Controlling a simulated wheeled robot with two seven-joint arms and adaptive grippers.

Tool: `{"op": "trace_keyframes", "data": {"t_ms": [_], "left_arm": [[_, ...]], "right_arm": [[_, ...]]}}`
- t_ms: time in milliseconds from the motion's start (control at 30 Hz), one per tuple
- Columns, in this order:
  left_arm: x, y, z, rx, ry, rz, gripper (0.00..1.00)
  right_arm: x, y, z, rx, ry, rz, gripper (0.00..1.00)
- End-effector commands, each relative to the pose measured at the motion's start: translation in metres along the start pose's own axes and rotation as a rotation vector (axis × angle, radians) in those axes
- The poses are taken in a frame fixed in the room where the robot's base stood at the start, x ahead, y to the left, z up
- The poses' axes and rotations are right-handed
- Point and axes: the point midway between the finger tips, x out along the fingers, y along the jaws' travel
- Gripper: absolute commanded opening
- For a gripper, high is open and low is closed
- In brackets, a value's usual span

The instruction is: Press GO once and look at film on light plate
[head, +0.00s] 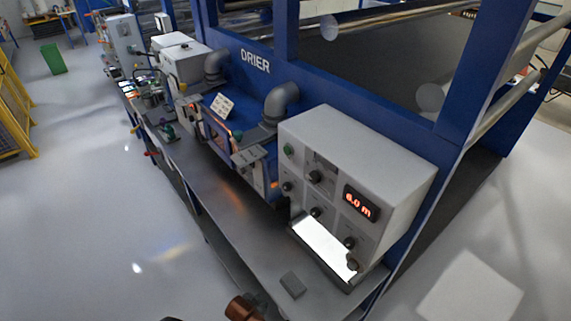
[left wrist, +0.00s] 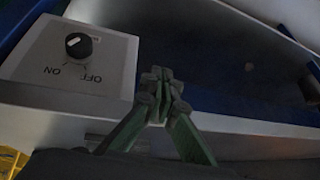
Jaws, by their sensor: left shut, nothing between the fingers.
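A grey control box (head: 345,185) stands at the near end of the bench in the head view. It has a round green button (head: 288,150), whose label I cannot read, several black knobs and a red lit display (head: 361,203) ending in "m"; its first digit is unclear. The light plate (head: 323,247) glows white at the box's foot. I cannot make out film on it. In the left wrist view my left gripper (left wrist: 163,77) is shut and empty, its green-grey fingers together beside a pale panel (left wrist: 75,55) with an ON/OFF knob. My right gripper is not in view.
A small dark grey block (head: 292,285) lies on the bench top (head: 225,200) before the light plate. The blue DRIER frame (head: 310,70) rises behind, with grey pipes (head: 280,100). More equipment crowds the bench's far end. The floor (head: 80,190) at left is clear.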

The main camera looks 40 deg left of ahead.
Motion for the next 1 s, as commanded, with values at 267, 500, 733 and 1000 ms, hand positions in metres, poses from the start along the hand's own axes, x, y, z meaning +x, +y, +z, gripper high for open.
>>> {"op": "trace_keyframes", "data": {"t_ms": [267,500,733,1000], "left_arm": [[-0.089,-0.05,-0.114,0.139,0.243,-0.104,0.0],[-0.138,-0.107,-0.221,0.378,0.553,-0.343,0.0],[-0.22,-0.161,-0.302,0.581,0.783,-0.682,0.0],[-0.333,-0.211,-0.353,0.744,0.918,-1.164,0.0]], "right_arm": [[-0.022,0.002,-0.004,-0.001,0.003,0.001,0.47],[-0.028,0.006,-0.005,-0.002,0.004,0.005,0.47],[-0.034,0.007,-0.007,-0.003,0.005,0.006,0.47],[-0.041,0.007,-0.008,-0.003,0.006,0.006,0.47]]}}
